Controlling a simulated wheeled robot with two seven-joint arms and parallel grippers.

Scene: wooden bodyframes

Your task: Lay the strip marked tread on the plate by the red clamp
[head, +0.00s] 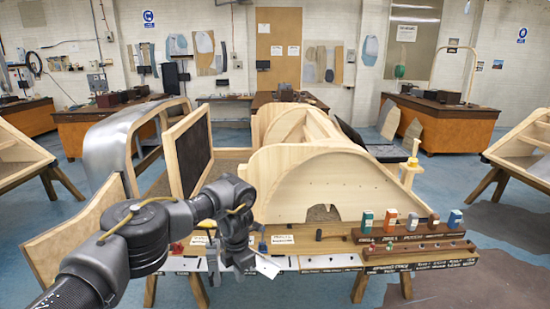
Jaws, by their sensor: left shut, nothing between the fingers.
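My left gripper (238,268) points down over the front ledge of the wooden bench, left of the middle. It is shut with nothing in it. A pale strip (268,267) lies tilted just right of its fingers; I cannot read any marking on it. A small red item (176,248), perhaps the red clamp, sits on the ledge to the left of the gripper. A small white plate or card (199,240) is near it, partly behind my arm. A small blue item (262,246) stands right of the gripper. The word tread is not readable anywhere. My right gripper is not in view.
A white card (283,239) with dark print lies behind the blue item. A dark wooden rack (408,234) with several small coloured blocks is at the right. A curved wooden frame (330,188) rises behind the ledge. A framed dark panel (188,150) stands behind my left arm.

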